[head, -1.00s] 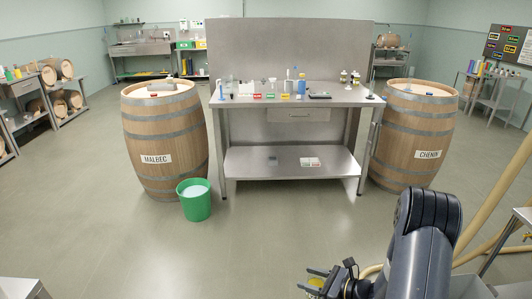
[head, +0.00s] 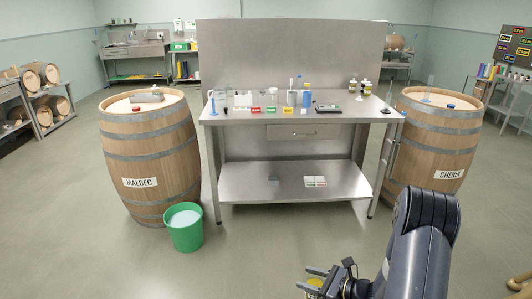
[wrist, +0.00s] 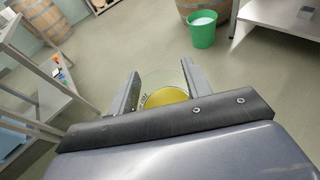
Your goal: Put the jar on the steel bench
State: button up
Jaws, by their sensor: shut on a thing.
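My gripper (head: 314,283) is low in the head view, in front of the bench, and is shut on a jar. The jar's yellow top (wrist: 164,98) shows between the two fingers in the wrist view, with clear glass around it; the rest is hidden by the gripper. In the head view only a bit of yellow shows at the fingers. The steel bench (head: 350,116) stands ahead, well apart from my gripper. Its top holds several small bottles, coloured labels and a dark flat device, mostly from left to middle.
A Malbec barrel (head: 150,160) stands left of the bench and a Chenin barrel (head: 435,145) right of it. A green bucket (head: 184,233) of pale liquid sits on the floor at the bench's front left. The floor before the bench is clear.

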aim_at(351, 111)
jog(key=i+z, duration=0.15)
jog(key=i, duration=0.85)
jog(key=i+z, duration=0.2)
jog(key=i, duration=0.35)
jog(key=i+j+z, duration=0.2)
jog(key=i, duration=0.3)
jog(key=i+z, duration=0.3)
jog(key=i, duration=0.25)
jog(key=i+j+z, duration=0.1)
jog(key=i+z, duration=0.25)
jog(key=i, duration=0.2)
jog(key=i+j+z, duration=0.3)
jog(key=i, duration=0.25)
